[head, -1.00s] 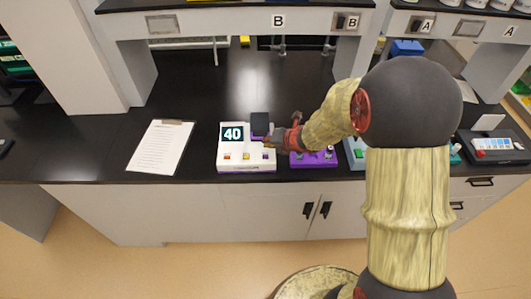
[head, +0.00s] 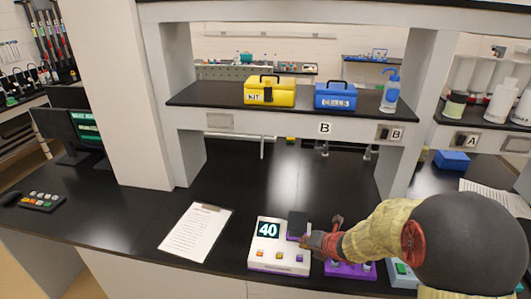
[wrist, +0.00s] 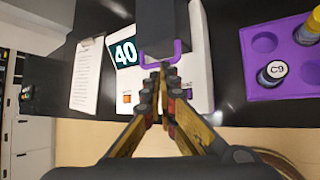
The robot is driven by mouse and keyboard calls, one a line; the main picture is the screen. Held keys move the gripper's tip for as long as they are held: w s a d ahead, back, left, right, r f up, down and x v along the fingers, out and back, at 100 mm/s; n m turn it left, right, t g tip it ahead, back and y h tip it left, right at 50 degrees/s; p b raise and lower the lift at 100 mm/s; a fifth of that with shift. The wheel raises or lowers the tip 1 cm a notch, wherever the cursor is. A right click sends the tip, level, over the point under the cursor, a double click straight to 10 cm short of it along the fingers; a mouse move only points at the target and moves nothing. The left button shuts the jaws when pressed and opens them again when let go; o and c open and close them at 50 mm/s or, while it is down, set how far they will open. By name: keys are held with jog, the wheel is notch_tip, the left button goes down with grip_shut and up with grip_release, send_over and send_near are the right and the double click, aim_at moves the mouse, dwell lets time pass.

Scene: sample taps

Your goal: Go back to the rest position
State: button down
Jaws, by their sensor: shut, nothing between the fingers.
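My gripper (wrist: 164,72) is shut and empty in the wrist view, its fingertips together just in front of the purple-edged dark block of a white device (wrist: 197,60). In the head view my gripper (head: 306,240) is at the right side of this device (head: 275,261), which stands on the black bench and shows 40 on its display (head: 268,230). I cannot tell whether the fingertips touch the dark block (head: 298,226). My arm reaches in from the right and hides part of the bench.
A purple rack (head: 349,270) with vials stands right of the device; a clipboard (head: 196,232) lies to its left. The shelf above holds a yellow KIT box (head: 269,93), a blue box (head: 335,97) and a wash bottle (head: 390,92). Bench left of the clipboard is mostly clear.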

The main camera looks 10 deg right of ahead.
jog(key=shift+d+f+m, duration=0.1)
jog(key=shift+m, duration=0.2)
jog(key=s+d+f+m+g+h, duration=0.25)
jog(key=s+d+m+h, duration=0.2)
jog(key=d+m, duration=0.35)
jog(key=s+d+r+m+g+h+b, duration=0.1)
jog(key=s+d+r+m, duration=0.15)
jog(key=s+m, duration=0.4)
jog(key=s+d+r+m+g+h, duration=0.1)
jog(key=s+r+m, duration=0.2)
jog(key=s+m, duration=0.3)
jog(key=s+a+r+m+t+y+b, duration=0.1)
jog(key=s+a+r+m+y+b, duration=0.2)
jog(key=s+a+r+m, duration=0.7)
jog(key=s+a+r+b, duration=0.2)
jog(key=s, duration=0.3)
jog(key=shift+s+a+r+b, duration=0.2)
jog(key=shift+a+r+b, duration=0.1)
jog(key=shift+b, duration=0.05)
jog(key=shift+t, duration=0.25)
